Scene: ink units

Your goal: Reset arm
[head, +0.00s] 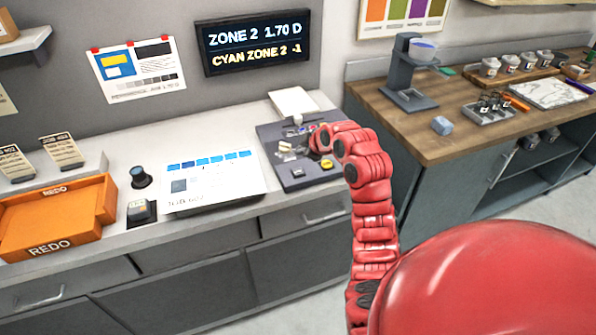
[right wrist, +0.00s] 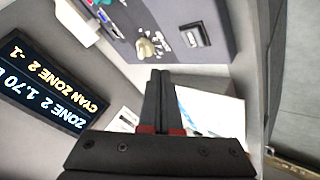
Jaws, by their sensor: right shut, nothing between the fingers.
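My right arm (head: 372,215) is red and reaches up to the grey control panel (head: 290,183) on the left counter. In the head view its hand end is over the panel's right side and hides part of it; the fingers are hard to make out. In the right wrist view my right gripper (right wrist: 158,76) is black, its two fingers shut together with nothing between them. The panel (right wrist: 215,15) shows beyond the fingertips, with a beige knob (right wrist: 147,47) and a dark switch (right wrist: 193,35). Touch with the panel cannot be told. My left gripper is not in view.
A display (head: 255,42) reads "ZONE 2 1.70 D" and "CYAN ZONE 2 -1". A printed sheet (head: 215,192) lies left of the panel. Orange REDO trays (head: 60,215) stand further left. A wooden-topped bench (head: 440,145) with a grey stand (head: 403,75) is at right.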

